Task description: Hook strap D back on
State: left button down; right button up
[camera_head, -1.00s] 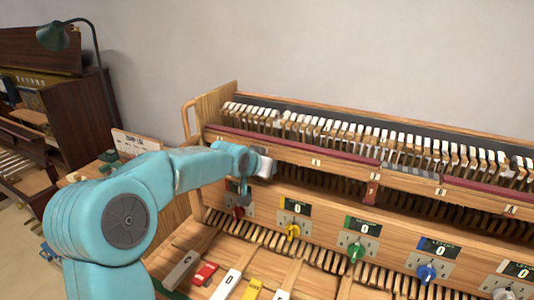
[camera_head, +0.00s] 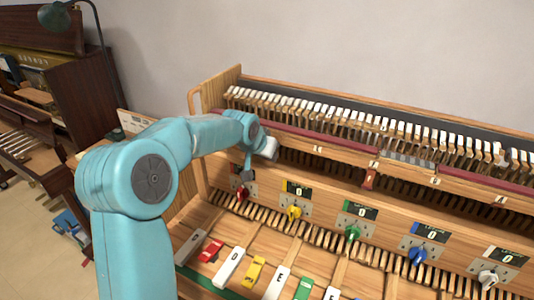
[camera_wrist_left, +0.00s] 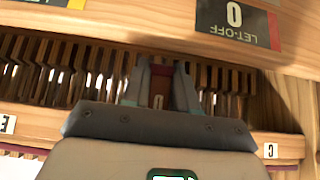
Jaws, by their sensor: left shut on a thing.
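The piano model (camera_head: 352,178) fills the right half of the head view. My left gripper (camera_head: 248,176) is in front of its left end, just above the red knob (camera_head: 243,193). In the left wrist view, turned upside down, my left gripper (camera_wrist_left: 159,88) points at a row of dark wooden slats. It is shut on a small dark red piece between its fingers, which looks like strap D (camera_wrist_left: 158,100). Labels E (camera_wrist_left: 7,123) and C (camera_wrist_left: 270,150) stand on either side. The strap's far end and any hook are hidden. My right gripper is not in view.
An orange-red strap (camera_head: 370,180) hangs below the front rail farther right. Displays with coloured knobs, such as the yellow knob (camera_head: 294,212), line the panel below. Large lettered keys (camera_head: 229,266) lie in front. A brown piano (camera_head: 62,100) and a lamp (camera_head: 55,16) stand at left.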

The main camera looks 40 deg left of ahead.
pick_arm(q)
jog(key=c, duration=1)
grip_release()
jog(key=shift+o, duration=0.2)
jog(key=b+v, duration=0.2)
jog(key=v, duration=1.4)
jog(key=shift+r, duration=0.1)
